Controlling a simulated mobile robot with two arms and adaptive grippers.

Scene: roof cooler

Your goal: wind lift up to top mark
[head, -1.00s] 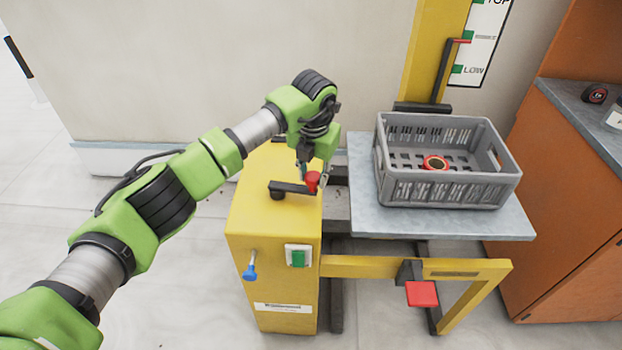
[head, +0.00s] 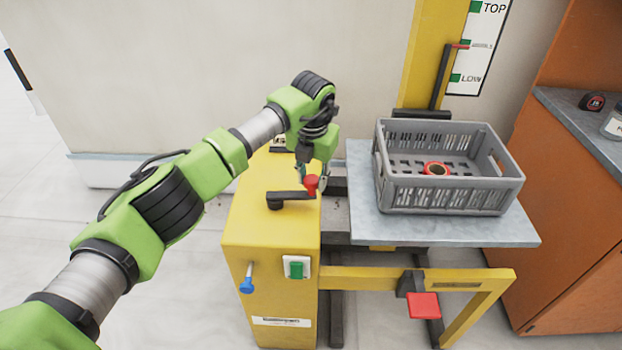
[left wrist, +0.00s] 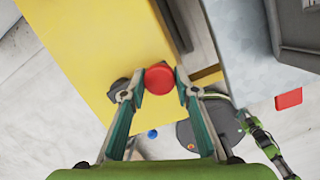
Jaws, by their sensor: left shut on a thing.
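The lift's yellow winch box (head: 245,215) has a dark crank arm (head: 290,196) on top with a red knob (head: 311,186). My left gripper (head: 313,178) is shut on that knob from above. In the left wrist view the red knob (left wrist: 159,78) sits between the fingertips (left wrist: 158,92). The grey lift platform (head: 450,231) carries a crate. A red pointer (head: 460,46) on the mast stands about level with the middle green mark, a touch below it. The TOP mark (head: 475,7) is above and the LOW mark (head: 456,77) below.
The grey crate (head: 448,200) holds a red ring-shaped thing (head: 436,169). The box front has a green switch (head: 297,268) and a blue-tipped lever (head: 247,285). A red pedal (head: 424,305) is at the frame's base. An orange cabinet (head: 570,210) stands close on the right.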

